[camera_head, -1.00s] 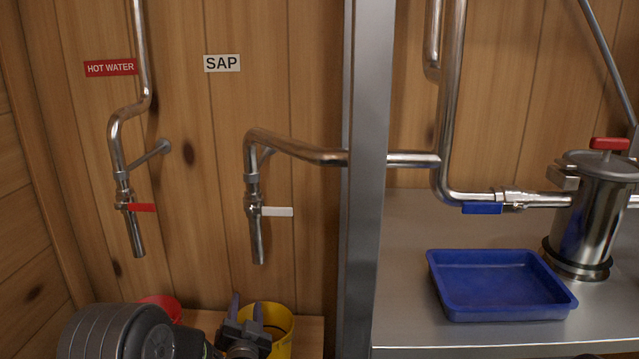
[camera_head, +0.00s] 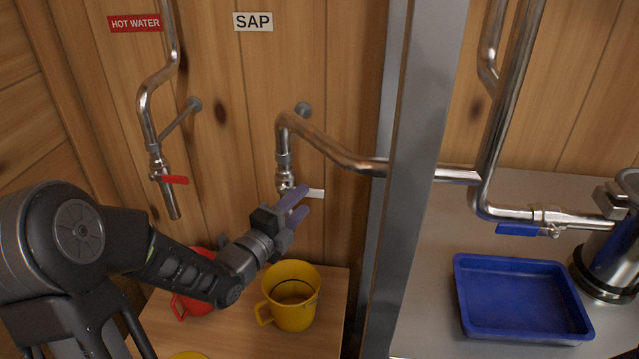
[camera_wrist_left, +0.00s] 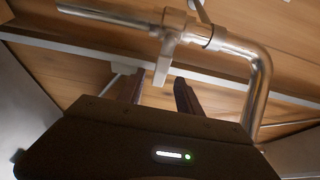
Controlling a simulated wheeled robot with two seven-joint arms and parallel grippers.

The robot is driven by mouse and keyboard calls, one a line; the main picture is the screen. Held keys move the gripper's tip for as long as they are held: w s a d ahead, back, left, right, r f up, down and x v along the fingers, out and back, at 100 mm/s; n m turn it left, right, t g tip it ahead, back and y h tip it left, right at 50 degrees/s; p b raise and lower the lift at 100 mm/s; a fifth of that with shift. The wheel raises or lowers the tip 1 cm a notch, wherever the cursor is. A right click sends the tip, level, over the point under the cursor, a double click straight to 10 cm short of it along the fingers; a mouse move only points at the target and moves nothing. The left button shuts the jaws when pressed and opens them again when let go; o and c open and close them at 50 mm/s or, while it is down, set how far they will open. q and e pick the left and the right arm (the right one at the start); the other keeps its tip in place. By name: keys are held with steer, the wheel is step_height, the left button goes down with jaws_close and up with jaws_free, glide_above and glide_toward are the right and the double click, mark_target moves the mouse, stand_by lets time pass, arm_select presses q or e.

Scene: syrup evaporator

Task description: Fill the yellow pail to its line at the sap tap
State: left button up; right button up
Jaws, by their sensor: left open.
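The yellow pail (camera_head: 292,312) stands upright on the wooden shelf below the sap tap, its handle to the left. A dark line runs round its inside wall, and I cannot make out any liquid in it. The sap tap (camera_head: 285,175) has a white lever (camera_head: 316,193) pointing right; its spout is hidden behind my gripper. My left gripper (camera_head: 297,200) is open and empty, raised above the pail beside the lever. My right gripper is out of view.
A red pail (camera_head: 196,296) stands left of the yellow one, partly behind my arm. The hot water tap (camera_head: 160,170) with a red lever is at left. A metal post (camera_head: 412,180) stands right of the sap tap. A blue tray (camera_head: 522,300) lies on the steel counter.

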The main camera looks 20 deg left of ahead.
mark_target(311, 192)
arm_select(q)
steer(key=w, duration=0.5)
steer(key=w+d+p, duration=0.1)
steer(key=w, duration=0.1)
steer(key=shift+w, duration=0.25)
steer(key=shift+c, duration=0.2)
jaws_close()
stand_by(1.0)
